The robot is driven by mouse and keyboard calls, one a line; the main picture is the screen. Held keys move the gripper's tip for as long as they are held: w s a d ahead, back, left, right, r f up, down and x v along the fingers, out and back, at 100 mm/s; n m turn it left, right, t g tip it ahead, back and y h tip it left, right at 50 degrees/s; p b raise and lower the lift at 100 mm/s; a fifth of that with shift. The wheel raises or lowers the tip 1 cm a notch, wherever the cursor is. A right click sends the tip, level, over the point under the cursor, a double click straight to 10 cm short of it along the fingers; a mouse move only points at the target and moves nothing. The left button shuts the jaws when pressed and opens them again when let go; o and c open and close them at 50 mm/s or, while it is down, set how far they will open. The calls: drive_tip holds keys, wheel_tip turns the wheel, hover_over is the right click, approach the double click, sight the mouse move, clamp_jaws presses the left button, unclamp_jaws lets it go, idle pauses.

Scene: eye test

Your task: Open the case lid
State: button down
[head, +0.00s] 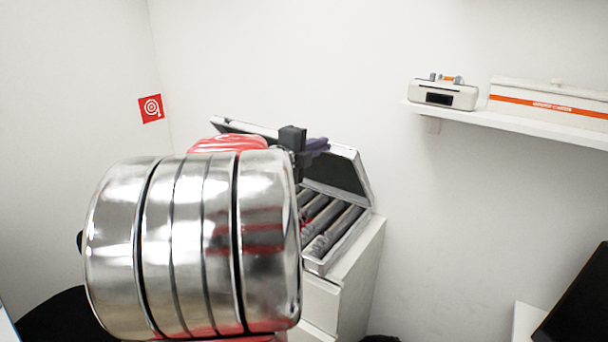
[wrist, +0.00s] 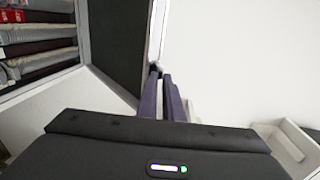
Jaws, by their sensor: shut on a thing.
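The case has a silver rim (head: 345,240) and stands open on a white cabinet, with several grey rolls (head: 335,228) inside. Its lid (head: 352,170) is raised, tilted up and back, with a dark inner lining that also shows in the wrist view (wrist: 117,40). My gripper (head: 318,146) is at the lid's upper edge, its purple fingers shut on it. In the wrist view the fingertips (wrist: 161,72) close about the lid's pale edge (wrist: 157,35). My shiny arm hides the left part of the case in the head view.
The white cabinet (head: 350,290) stands against the wall. A wall shelf (head: 520,124) at the right holds a white device (head: 444,95) and a long white box (head: 550,100) with an orange stripe. A dark screen (head: 580,305) is at the lower right. A pale tray-like object (wrist: 290,143) shows in the wrist view.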

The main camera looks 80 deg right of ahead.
drive_tip(key=c, duration=2.5)
unclamp_jaws()
drive_tip(key=shift+s+d, duration=0.2)
drive_tip(key=shift+o, duration=1.5)
drive_tip(key=shift+w, duration=0.4)
drive_tip(key=v, duration=1.3)
drive_tip(key=shift+w+a+r, duration=0.1)
